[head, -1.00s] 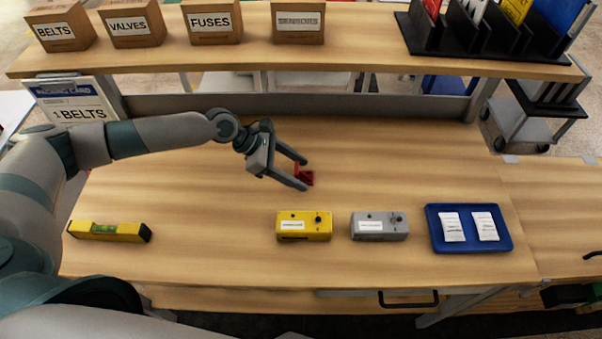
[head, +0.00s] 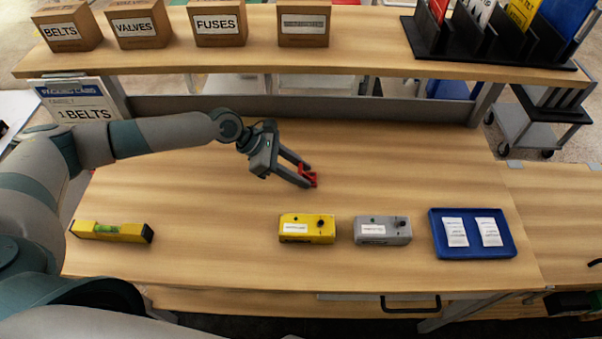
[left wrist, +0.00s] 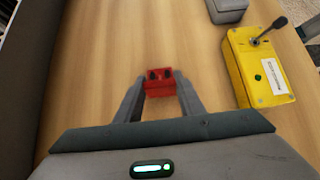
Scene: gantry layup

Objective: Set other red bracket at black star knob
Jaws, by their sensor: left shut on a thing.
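A small red bracket (head: 309,178) is on the wooden bench behind the yellow box; it also shows in the left wrist view (left wrist: 159,82). My left gripper (head: 305,177) is shut on the red bracket, with one finger on each side of it, low over the bench or at its surface. The yellow box (head: 307,228) has a small dark knob or lever on top, seen larger in the left wrist view (left wrist: 259,68). The grey box (head: 383,230) beside it has a dark knob on top. I cannot tell whether either is a star knob. My right gripper is not in view.
A blue tray (head: 435,232) with two white packets lies at the right. A yellow spirit level (head: 112,231) lies at the left. A shelf (head: 370,58) with labelled boxes runs along the back. The bench between level and yellow box is clear.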

